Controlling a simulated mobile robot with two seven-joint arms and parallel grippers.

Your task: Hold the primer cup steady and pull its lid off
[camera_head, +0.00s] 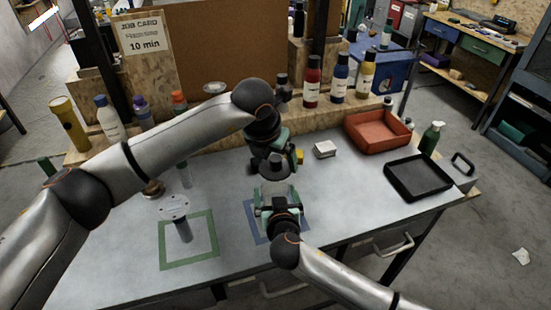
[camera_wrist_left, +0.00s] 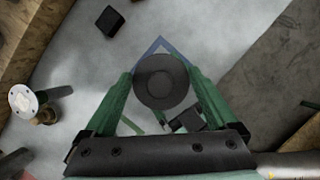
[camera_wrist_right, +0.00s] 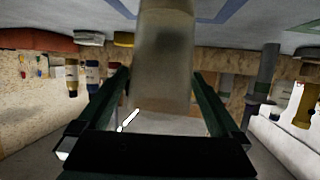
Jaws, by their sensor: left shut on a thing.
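The primer cup is a pale, cloudy cylinder (camera_wrist_right: 163,55), upside down in the right wrist view; in the head view it stands at the blue square outline (camera_head: 250,222). The lid is a dark round disc (camera_wrist_left: 161,82) between the green fingers of my left gripper (camera_wrist_left: 160,78), which is shut on it from above. Whether the lid still touches the cup is hidden. My right gripper (camera_head: 278,197) is low at the near side of the cup. Its fingers stand on both sides of the cup with a visible gap, so it looks open.
A green square outline (camera_head: 162,240) lies to the left, with a grey cylinder and a pale round disc (camera_head: 174,206) over it. A red tray (camera_head: 378,146) and a black tray (camera_head: 420,178) are at the right. Bottles (camera_head: 313,82) line the back shelf. The table's front left is clear.

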